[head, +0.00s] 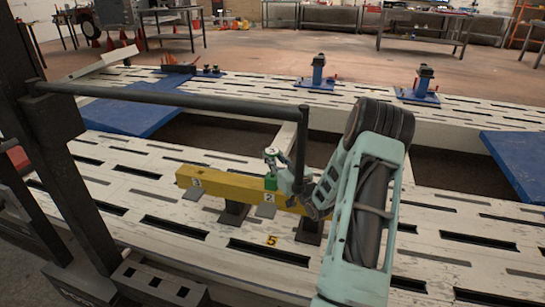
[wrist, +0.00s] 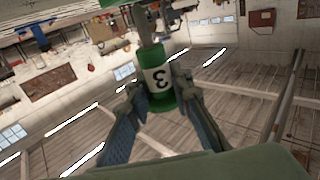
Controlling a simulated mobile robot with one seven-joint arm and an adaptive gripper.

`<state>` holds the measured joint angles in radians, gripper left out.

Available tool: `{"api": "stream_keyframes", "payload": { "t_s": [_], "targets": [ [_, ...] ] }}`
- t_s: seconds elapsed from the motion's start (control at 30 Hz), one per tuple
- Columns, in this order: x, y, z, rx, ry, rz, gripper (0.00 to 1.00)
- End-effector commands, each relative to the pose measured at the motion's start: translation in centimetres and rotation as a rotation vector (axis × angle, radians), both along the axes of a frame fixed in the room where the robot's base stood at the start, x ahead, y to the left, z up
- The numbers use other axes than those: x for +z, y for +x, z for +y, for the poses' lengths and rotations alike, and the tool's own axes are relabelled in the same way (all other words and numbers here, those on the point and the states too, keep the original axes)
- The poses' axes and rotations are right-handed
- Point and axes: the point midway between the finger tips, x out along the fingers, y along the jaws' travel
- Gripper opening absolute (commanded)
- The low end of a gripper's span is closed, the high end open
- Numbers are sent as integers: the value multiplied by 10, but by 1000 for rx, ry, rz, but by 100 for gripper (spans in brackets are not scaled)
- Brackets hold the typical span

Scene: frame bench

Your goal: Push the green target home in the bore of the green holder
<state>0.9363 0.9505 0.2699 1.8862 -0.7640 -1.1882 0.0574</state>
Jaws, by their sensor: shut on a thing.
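The green target (wrist: 160,80) is a green cylinder with a white label marked 3. It sits between the two fingers of my gripper (wrist: 163,98), which is shut on it. A silver shank (wrist: 150,28) runs from its end toward the top of the upside-down wrist view.
The beam rests on dark supports on a slotted pale bench (head: 150,185) and carries number labels. A dark bar (head: 180,99) crosses left of my arm. Blue plates (head: 130,113) and blue stands (head: 317,75) lie beyond.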

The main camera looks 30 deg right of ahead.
Motion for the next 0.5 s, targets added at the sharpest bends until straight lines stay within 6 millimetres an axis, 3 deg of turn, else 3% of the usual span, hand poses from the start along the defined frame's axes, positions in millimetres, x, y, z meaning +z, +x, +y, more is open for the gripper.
{"api": "stream_keyframes", "payload": {
  "t_s": [0.5],
  "targets": [
    [-14,0,0,0,0,-1,0]
  ]
}}
